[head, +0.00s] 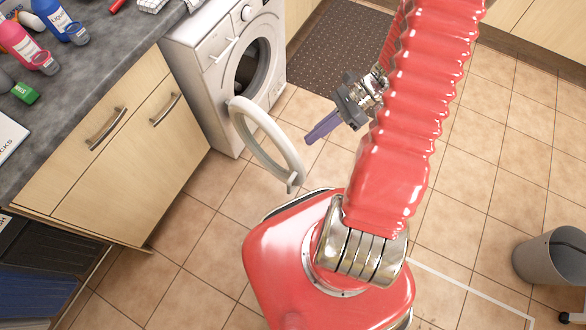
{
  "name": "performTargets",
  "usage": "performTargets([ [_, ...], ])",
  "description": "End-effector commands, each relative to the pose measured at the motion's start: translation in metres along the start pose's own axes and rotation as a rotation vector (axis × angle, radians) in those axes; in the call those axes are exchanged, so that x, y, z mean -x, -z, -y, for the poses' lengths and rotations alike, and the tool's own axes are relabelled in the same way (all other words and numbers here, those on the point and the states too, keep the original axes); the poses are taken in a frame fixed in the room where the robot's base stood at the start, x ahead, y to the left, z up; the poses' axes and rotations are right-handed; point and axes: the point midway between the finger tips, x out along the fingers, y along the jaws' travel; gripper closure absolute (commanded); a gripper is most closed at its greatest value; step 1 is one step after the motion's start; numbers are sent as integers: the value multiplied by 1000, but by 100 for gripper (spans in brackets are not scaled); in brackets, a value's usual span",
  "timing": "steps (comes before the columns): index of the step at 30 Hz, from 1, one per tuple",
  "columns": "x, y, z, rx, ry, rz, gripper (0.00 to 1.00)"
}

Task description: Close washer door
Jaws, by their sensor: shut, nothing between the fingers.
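The white washer (212,87) stands at the upper middle left, at the end of the counter. Its round door (268,141) is swung wide open toward me, so the dark drum opening (246,68) shows. My gripper (309,139) is shut and empty, its purple fingers pointing left and down. In the picture it is just right of the door's ring, with a gap of floor between them. My red arm hides part of the floor behind it.
A grey counter (98,60) with bottles and wooden cupboards (140,165) below runs along the left. A dark mat (340,50) lies beyond the washer. Tiled floor around the door is clear.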

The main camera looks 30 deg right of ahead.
Motion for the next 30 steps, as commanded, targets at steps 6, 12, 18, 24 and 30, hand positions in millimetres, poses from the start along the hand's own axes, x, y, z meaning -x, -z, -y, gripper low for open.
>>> performTargets([
  [6, -16, 35, 6, -215, 20, 150, 100],
  [12, -33, 64, 10, -403, 35, 289, 100],
  [18, -52, 92, 12, -588, 45, 433, 100],
  [24, -73, 119, 12, -766, 50, 583, 100],
  [30, -97, 143, 12, -939, 47, 738, 100],
])
